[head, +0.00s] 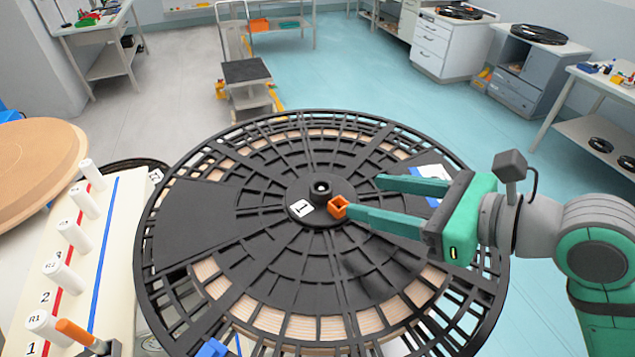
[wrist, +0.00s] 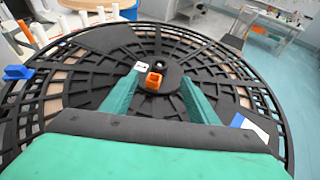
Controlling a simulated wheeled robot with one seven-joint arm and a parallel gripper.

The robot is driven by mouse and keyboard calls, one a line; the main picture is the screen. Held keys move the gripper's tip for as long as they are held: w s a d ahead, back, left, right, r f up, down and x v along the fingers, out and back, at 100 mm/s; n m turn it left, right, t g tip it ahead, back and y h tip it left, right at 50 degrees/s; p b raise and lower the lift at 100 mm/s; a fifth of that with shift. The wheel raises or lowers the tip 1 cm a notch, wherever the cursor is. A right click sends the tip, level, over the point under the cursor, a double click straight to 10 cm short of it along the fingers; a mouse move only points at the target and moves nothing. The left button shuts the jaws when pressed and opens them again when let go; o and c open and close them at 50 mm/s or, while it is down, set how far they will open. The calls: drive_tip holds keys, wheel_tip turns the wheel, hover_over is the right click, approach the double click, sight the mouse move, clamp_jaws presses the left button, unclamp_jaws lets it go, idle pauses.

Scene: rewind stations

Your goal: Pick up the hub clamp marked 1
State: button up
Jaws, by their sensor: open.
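The hub clamp marked 1 (head: 302,208) is a dark round piece at the centre of a large black spoked reel (head: 190,222). It bears a white label reading "1" and an orange square hollow grip (head: 337,207). My gripper (head: 361,198) reaches in from the right, open and empty. In the head view its nearer fingertip overlaps the grip's right edge; I cannot tell if they touch. In the wrist view the orange grip (wrist: 154,81) appears between the two fingers of my gripper (wrist: 159,77), near their tips. The clamp's label (wrist: 141,66) lies just beyond.
A cream rack (head: 110,215) with white pegs and numbered places stands at the left. A brown disc (head: 35,165) lies beyond it. A cart (head: 246,72) stands behind the reel. A blue piece (head: 212,348) sits at the reel's near rim. Open floor (head: 380,80) lies behind.

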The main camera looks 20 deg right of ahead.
sight(320, 187)
drive_tip(key=x, duration=1)
drive_tip(key=shift+w+a, duration=0.1)
drive_tip(key=shift+w, duration=0.05)
drive_tip(key=c, duration=1.4)
drive_tip(key=shift+o, duration=0.2)
